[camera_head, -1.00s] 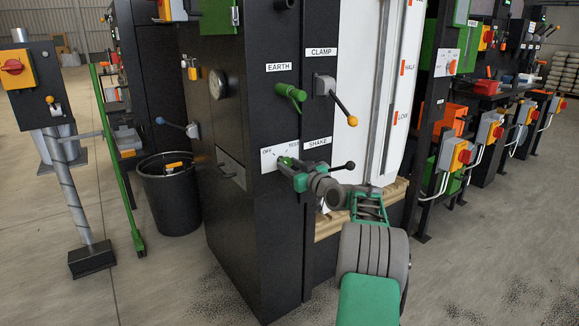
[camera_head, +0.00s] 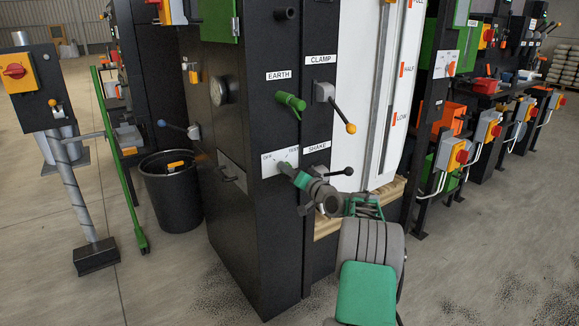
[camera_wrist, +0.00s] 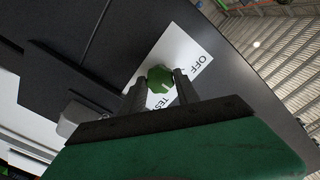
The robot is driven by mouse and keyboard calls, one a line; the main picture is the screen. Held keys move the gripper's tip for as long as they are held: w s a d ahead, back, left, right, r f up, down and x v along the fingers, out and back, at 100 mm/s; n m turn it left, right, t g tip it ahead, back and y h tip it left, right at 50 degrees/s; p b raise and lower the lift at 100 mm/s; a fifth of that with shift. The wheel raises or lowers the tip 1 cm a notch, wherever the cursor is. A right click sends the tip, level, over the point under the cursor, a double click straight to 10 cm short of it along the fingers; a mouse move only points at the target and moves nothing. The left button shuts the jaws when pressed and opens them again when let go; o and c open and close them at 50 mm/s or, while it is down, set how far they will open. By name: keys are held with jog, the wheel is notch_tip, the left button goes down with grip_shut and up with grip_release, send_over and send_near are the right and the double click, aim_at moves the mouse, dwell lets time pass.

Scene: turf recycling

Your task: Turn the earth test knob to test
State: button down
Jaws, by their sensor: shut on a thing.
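The earth test knob is a small green knob (camera_wrist: 160,77) in the wrist view, on a white plate (camera_head: 270,163) marked OFF and TEST. The plate is on the front of the black cabinet, below the EARTH label. My gripper (camera_head: 287,170) is at the plate in the head view and covers most of the knob there. In the wrist view my gripper's two dark fingers (camera_wrist: 159,88) stand on either side of the knob, shut on it. The OFF and TEST words show beside the fingers. Which way the knob points is hard to tell.
A green EARTH handle (camera_head: 291,101) juts out above the plate. The CLAMP lever (camera_head: 336,105) with an orange ball and the black SHAKE lever (camera_head: 337,172) stick out at the right, close to my arm. A black bin (camera_head: 174,195) stands left of the cabinet.

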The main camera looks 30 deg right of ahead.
jog(key=shift+r+m+p, duration=0.1)
jog(key=shift+m+p, duration=2.55)
jog(key=shift+m, duration=1.65)
jog(key=c, duration=0.9)
grip_release()
jog(key=s, duration=0.7)
jog(key=shift+s+p, duration=0.3)
jog(key=shift+s, duration=0.1)
